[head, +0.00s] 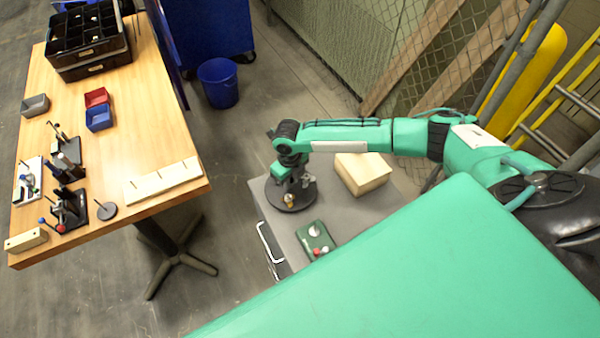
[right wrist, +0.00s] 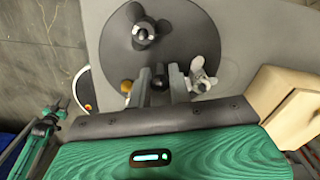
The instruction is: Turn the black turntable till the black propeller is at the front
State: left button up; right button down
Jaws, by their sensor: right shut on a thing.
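The black turntable (head: 279,201) is a round dark disc on a grey cabinet top. It fills the upper middle of the right wrist view (right wrist: 188,45). The black propeller (right wrist: 143,30) stands on the disc at its upper left in that view; I cannot make it out in the head view. A brass propeller (right wrist: 126,86) and a pale grey propeller (right wrist: 202,77) stand either side of my right gripper (right wrist: 158,84). This gripper is shut on a dark knob (right wrist: 158,70) on the turntable. My left gripper is not in view.
A wooden block (head: 363,174) stands on the cabinet (head: 345,213) right of the turntable. A green control box (head: 316,241) with red buttons lies in front. A wooden workbench (head: 150,130) with trays and tools stands left, across a floor gap.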

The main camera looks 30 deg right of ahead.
jog(key=n, duration=0.3)
jog(key=shift+n, duration=0.3)
jog(key=c, duration=1.4)
grip_release()
jog(key=shift+o, duration=0.2)
jog(key=shift+r, duration=0.1)
notch_tip(320, 180, up, 9)
jog(key=p, duration=0.7)
